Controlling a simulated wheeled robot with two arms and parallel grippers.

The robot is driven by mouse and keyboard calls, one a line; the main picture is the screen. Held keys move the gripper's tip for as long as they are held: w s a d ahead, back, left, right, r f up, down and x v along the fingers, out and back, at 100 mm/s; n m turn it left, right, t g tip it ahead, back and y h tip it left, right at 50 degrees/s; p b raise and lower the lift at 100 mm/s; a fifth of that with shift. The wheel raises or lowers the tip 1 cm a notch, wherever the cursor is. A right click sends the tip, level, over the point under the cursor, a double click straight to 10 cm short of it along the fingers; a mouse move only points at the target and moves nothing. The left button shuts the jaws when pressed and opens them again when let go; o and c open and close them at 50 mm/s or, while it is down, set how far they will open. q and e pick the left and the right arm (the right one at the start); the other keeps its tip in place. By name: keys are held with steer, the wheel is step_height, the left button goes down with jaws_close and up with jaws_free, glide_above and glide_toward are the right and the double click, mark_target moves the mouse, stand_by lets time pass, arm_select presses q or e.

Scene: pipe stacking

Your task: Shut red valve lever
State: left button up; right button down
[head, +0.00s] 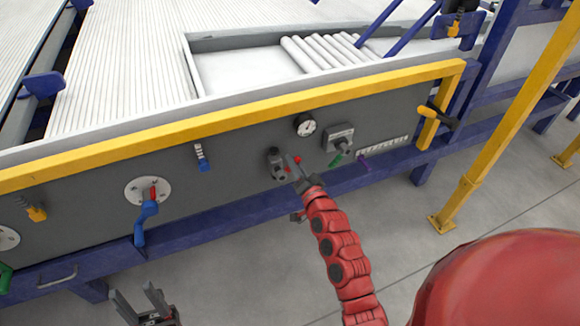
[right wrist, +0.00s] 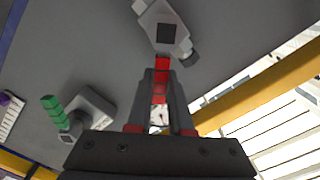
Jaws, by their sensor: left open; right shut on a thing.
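The red valve lever (right wrist: 161,64) extends from its grey valve body (right wrist: 165,28) in the right wrist view. My right gripper (right wrist: 160,85) is shut on the lever, with one finger on each side of it. In the head view the grey valve (head: 274,158) sits on the dark panel, and my right gripper (head: 293,167) reaches it from below right. Only small red parts of the lever show there; the fingers hide the rest. My left gripper (head: 140,303) is open and empty at the bottom left, away from the panel.
A round gauge (head: 305,125) and a box with a green handle (head: 338,138) are right of the valve. A blue lever (head: 147,213) on a white disc is to the left. A yellow rail (head: 240,111) runs above and a blue beam (head: 220,211) below. The floor in front is clear.

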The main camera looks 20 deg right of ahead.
steer(key=shift+d+f+m+b, duration=0.3)
steer(key=shift+f+m+b, duration=0.35)
steer(key=shift+m, duration=0.8)
steer(key=shift+d+f+m+b, duration=0.25)
steer(key=shift+f+m+b, duration=0.35)
steer(key=shift+m, duration=0.9)
steer(key=shift+d+f+m+b, duration=0.3)
steer(key=shift+f+m+b, duration=0.35)
steer(key=shift+m, duration=0.8)
steer(key=c, duration=0.8)
jaws_free()
